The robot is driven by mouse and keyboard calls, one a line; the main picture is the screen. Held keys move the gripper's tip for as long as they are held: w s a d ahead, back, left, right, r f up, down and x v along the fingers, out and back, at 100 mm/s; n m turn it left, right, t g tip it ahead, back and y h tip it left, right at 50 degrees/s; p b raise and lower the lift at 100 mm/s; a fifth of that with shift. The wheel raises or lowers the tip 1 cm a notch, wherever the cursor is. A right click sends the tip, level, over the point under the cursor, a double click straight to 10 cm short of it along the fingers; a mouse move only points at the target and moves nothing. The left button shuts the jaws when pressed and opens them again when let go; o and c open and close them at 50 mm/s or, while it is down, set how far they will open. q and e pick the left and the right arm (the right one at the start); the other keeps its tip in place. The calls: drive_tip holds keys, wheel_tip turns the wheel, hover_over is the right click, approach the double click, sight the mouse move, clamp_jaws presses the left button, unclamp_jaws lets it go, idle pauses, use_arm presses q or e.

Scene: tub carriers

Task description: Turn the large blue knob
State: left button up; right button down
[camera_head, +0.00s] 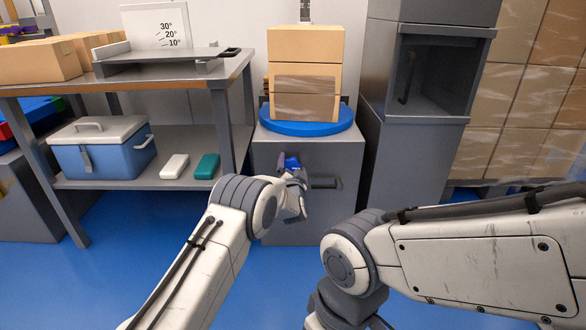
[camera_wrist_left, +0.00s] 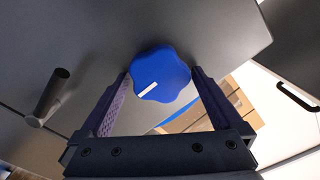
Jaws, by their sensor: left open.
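The large blue knob (camera_head: 292,162) is on the front of the grey cabinet, mostly hidden behind my left gripper (camera_head: 288,174) in the head view. In the left wrist view the knob (camera_wrist_left: 160,70) is lobed, with a white line mark that slants toward the lower left. My left gripper (camera_wrist_left: 161,78) is open, with one finger on each side of the knob. The fingertips are very close to its edge; I cannot tell whether they touch it. My right arm enters the head view at the right, and its gripper is out of view.
The grey cabinet (camera_head: 263,215) has a dark bar handle (camera_head: 325,183) right of the knob. A blue turntable (camera_head: 345,124) on top carries cardboard boxes (camera_head: 305,50). A workbench (camera_head: 235,70) with a blue cooler (camera_head: 105,157) below stands left; a tall grey cabinet (camera_head: 405,150) stands right.

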use_arm(q)
drive_tip(key=c, duration=1.2)
drive_tip(key=shift+n, duration=0.3)
drive_tip(key=n+p, duration=0.1)
drive_tip(key=n, duration=0.1)
drive_tip(key=shift+a+r+n, duration=0.1)
drive_tip(key=shift+n, duration=0.3)
drive_tip(key=n+p, duration=0.1)
drive_tip(key=n, duration=0.3)
drive_tip(key=shift+a, duration=0.15)
drive_tip(key=n, duration=0.5)
drive_tip(key=shift+a+p, duration=0.2)
drive_tip(key=shift+p, duration=0.2)
drive_tip(key=n, duration=0.5)
drive_tip(key=shift+a+f, duration=0.2)
drive_tip(key=shift+n, duration=0.4)
